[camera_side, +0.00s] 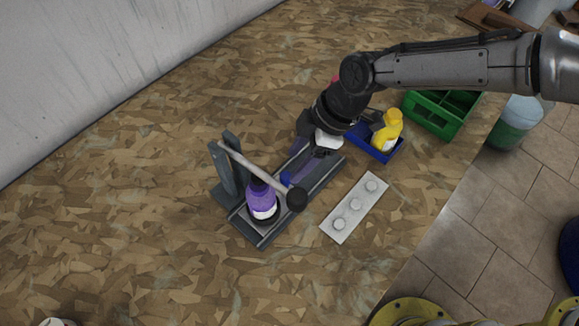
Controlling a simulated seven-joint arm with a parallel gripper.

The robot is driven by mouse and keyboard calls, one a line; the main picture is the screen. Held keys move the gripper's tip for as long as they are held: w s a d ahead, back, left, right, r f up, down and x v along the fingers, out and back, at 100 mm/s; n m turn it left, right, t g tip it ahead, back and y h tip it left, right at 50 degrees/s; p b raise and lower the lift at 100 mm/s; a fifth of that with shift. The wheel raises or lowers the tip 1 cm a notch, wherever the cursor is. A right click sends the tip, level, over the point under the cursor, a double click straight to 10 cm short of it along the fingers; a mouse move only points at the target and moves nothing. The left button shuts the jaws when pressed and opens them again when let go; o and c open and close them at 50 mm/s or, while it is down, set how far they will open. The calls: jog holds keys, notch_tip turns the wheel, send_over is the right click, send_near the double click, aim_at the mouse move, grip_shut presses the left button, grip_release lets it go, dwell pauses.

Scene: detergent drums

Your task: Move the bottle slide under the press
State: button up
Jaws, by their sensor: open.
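A purple bottle (261,196) with a white label stands upright on the bottle slide (266,217), near the lower-left end of a dark grey track (318,184). The press (228,168) has grey posts beside that end. Its pale lever (258,165) with a black knob (297,199) slants across, overlapping the bottle's top in this view. I cannot tell whether they touch. My gripper (318,152) is open, low over the track's upper-right end, apart from the bottle. My arm and wrist partly hide that end and the fingertips.
A blue tray (379,153) with a yellow bottle (387,129) and a green crate (442,112) stand farther right. The table's right edge drops to a tiled floor.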

jog(key=v, duration=0.8)
